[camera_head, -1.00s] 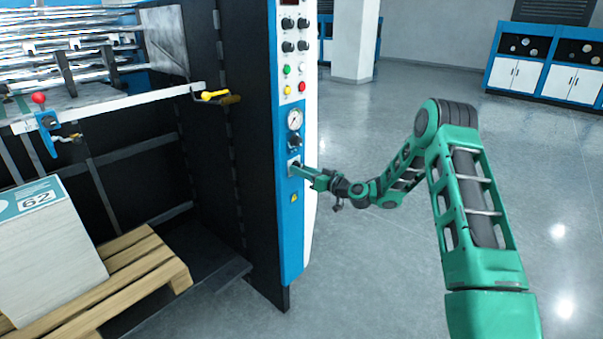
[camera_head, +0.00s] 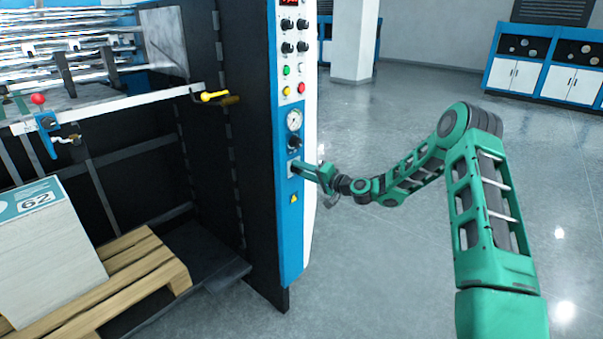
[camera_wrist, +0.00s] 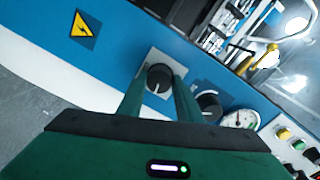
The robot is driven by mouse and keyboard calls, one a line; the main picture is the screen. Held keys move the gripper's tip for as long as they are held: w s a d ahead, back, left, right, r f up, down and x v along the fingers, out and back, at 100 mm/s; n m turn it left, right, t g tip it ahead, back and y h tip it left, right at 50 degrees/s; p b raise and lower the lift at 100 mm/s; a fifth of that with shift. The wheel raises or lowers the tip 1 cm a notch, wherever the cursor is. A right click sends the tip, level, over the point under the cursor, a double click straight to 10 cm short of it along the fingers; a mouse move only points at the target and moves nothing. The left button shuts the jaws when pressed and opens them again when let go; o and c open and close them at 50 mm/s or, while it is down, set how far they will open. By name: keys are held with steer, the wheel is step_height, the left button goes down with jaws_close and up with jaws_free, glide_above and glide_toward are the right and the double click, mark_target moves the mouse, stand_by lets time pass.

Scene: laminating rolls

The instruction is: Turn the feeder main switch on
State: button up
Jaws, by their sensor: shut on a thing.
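The feeder main switch (camera_wrist: 160,76) is a black rotary knob with a white mark, set on a light square plate on the blue panel in the wrist view. My gripper (camera_wrist: 159,84) has one green finger on each side of the knob and is shut on it. In the head view my gripper (camera_head: 301,169) reaches the lower part of the panel from the right. The fingers largely hide the switch there.
Beside the switch are another black knob (camera_wrist: 208,104) and a round gauge (camera_head: 294,120). Coloured buttons (camera_head: 287,71) sit higher up. A warning label (camera_head: 294,198) is below. A pallet (camera_head: 140,268) with a stack of sheets (camera_head: 50,255) stands left. The floor right is clear.

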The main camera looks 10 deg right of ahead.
steer(key=shift+w+d+f+m, duration=0.1)
steer(key=shift+d+m, duration=0.1)
steer(key=shift+m, duration=0.4)
steer(key=shift+w+d+m, duration=0.1)
steer(key=shift+d+m, duration=0.1)
steer(key=shift+m, duration=0.4)
steer(key=shift+s+a+f, duration=0.1)
steer(key=o, duration=1)
steer(key=shift+a, duration=0.15)
steer(key=v, duration=1)
steer(key=shift+s+d, duration=0.25)
steer(key=shift+d, duration=0.1)
